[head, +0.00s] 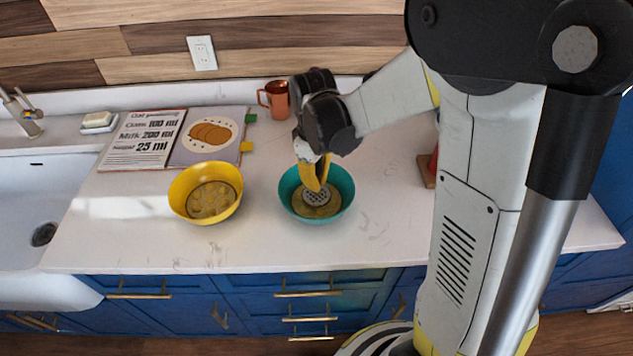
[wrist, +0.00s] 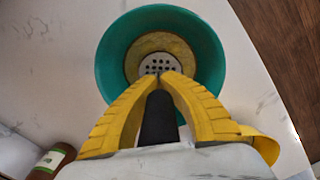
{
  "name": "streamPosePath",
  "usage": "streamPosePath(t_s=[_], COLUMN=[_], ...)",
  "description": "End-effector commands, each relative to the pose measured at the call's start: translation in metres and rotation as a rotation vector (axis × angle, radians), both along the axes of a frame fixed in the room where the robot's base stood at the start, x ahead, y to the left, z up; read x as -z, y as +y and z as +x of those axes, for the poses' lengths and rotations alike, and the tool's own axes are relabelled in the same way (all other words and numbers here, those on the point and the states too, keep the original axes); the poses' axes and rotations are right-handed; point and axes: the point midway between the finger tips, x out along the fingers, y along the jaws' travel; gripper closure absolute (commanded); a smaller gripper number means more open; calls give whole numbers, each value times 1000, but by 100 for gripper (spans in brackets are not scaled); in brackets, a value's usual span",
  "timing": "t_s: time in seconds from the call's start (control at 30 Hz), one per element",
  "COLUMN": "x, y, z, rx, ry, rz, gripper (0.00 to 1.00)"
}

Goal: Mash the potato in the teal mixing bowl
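The teal mixing bowl (head: 346,187) stands on the counter in the middle of the head view. It also shows in the wrist view (wrist: 112,62). Yellow potato (head: 325,211) lies flat across its bottom, also visible in the wrist view (wrist: 183,46). My gripper (head: 317,183) points down into the bowl, its yellow fingers closed together on a masher. The masher's pale perforated plate (wrist: 157,63) is just beyond the fingertips, over the potato; it also shows in the head view (head: 316,197). Whether the plate touches the potato is unclear. The masher's grip is mostly hidden by the fingers.
A yellow bowl (head: 235,182) with lumpy yellow contents stands left of the teal bowl. An open recipe book (head: 180,150) and a copper mug (head: 277,98) are behind. A sink (head: 35,205) is at far left. A brown jar (wrist: 50,160) shows in the wrist view. The counter front is clear.

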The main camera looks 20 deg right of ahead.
Motion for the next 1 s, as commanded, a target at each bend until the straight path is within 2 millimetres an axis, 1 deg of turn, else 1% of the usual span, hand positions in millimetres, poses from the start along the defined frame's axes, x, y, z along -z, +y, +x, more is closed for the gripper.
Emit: streamPosePath(t_s=[0.27,0.67,1.0], x=[2,25,25], y=[0,0,0], z=[0,0,0], rx=[0,0,0], ry=[0,0,0], rz=[0,0,0], gripper=[100,100,100])
